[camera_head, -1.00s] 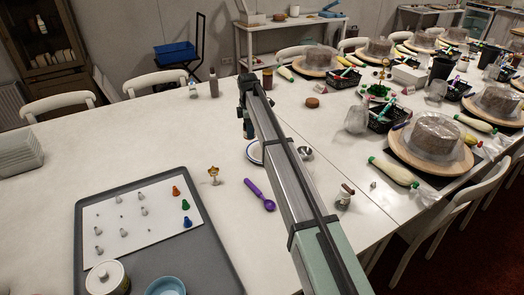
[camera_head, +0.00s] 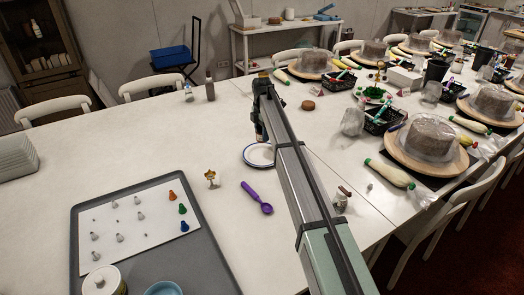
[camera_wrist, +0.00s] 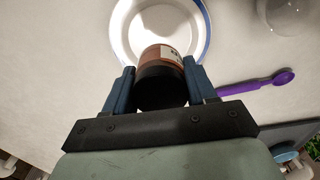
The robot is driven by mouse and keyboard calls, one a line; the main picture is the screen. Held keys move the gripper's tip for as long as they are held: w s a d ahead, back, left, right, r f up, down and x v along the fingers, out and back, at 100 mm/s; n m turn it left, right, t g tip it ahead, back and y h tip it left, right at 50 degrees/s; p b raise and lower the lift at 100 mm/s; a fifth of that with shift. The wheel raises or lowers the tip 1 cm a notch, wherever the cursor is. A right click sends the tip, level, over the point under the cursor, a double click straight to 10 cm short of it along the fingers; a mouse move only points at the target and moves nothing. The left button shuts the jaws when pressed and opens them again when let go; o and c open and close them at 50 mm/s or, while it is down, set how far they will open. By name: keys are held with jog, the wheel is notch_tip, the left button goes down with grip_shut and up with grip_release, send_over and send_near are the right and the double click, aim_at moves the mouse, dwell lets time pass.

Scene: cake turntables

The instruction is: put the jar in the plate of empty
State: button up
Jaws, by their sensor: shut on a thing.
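My gripper (camera_wrist: 160,92) is shut on a jar (camera_wrist: 163,55) with a black end and a brown, labelled body, seen between the two blue fingers in the wrist view. A white plate with a blue rim (camera_wrist: 207,40) lies just beyond the jar, which overlaps its near part in that view. No food shows on the plate's visible part. In the head view the plate (camera_head: 250,158) is on the table, partly hidden by my arm. My gripper (camera_head: 259,130) is above its far side there; the jar is hard to make out.
A purple scoop (camera_head: 257,197) and a small gold stand (camera_head: 210,178) lie left of my arm. A grey tray (camera_head: 213,270) with a white sheet fills the front left. A clear bowl-like thing (camera_wrist: 290,14) is right of the plate. Cake turntables (camera_head: 425,153) stand at right.

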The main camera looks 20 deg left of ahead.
jog(key=shift+f, duration=4.2)
jog(key=shift+f, duration=0.15)
jog(key=o, duration=1.1)
jog(key=shift+c, duration=0.2)
notch_tip(320, 180, up, 12)
jog(key=shift+r, duration=0.15)
